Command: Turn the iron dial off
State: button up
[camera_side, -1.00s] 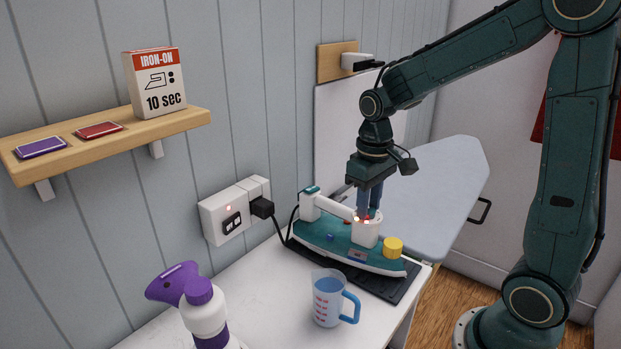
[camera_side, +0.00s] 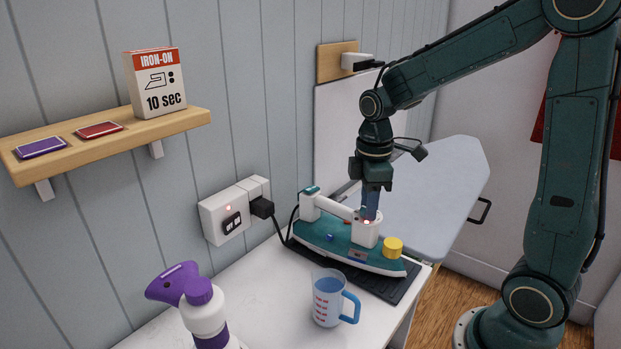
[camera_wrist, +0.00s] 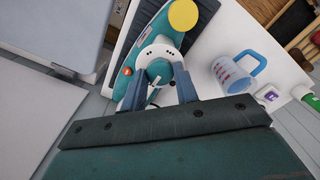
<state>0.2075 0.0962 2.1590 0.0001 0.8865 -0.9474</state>
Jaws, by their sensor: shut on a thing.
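The iron (camera_side: 325,243) is teal and white and lies on a black mat (camera_side: 402,288) on the white worktop. A white post with the dial on top stands at the near end of its handle. My gripper (camera_side: 369,212) points straight down, its fingers closed at the top of this post. In the wrist view, the round teal dial (camera_wrist: 159,71) sits in a white ring between the fingertips of my gripper (camera_wrist: 159,82), which is shut on it. A small red light shows beside the fingertips in the side view. The dial is mostly hidden there.
A measuring jug (camera_side: 328,299) and a purple-topped spray bottle (camera_side: 203,304) stand in front. The iron's cord runs to the wall socket (camera_side: 234,211). An ironing board (camera_side: 447,185) stands behind.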

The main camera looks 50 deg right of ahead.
jog(key=shift+n, duration=0.4)
jog(key=o, duration=1)
jog(key=shift+r, duration=0.2)
notch_tip(320, 180, up, 14)
jog(key=shift+f, duration=0.25)
jog(key=shift+s, duration=0.1)
jog(key=s+a+f+m+t, duration=0.1)
jog(key=s+a+m+t, duration=0.1)
jog(key=s+m, duration=0.1)
jog(key=s+a+f+m+t, duration=0.1)
jog(key=s+a+m, duration=0.1)
jog(key=s, duration=0.4)
jog(key=s+a+f+m+t, duration=0.2)
jog(key=s+m, duration=0.2)
jog(key=shift+s+a+t, duration=0.3)
jog(key=shift+s+a, duration=0.05)
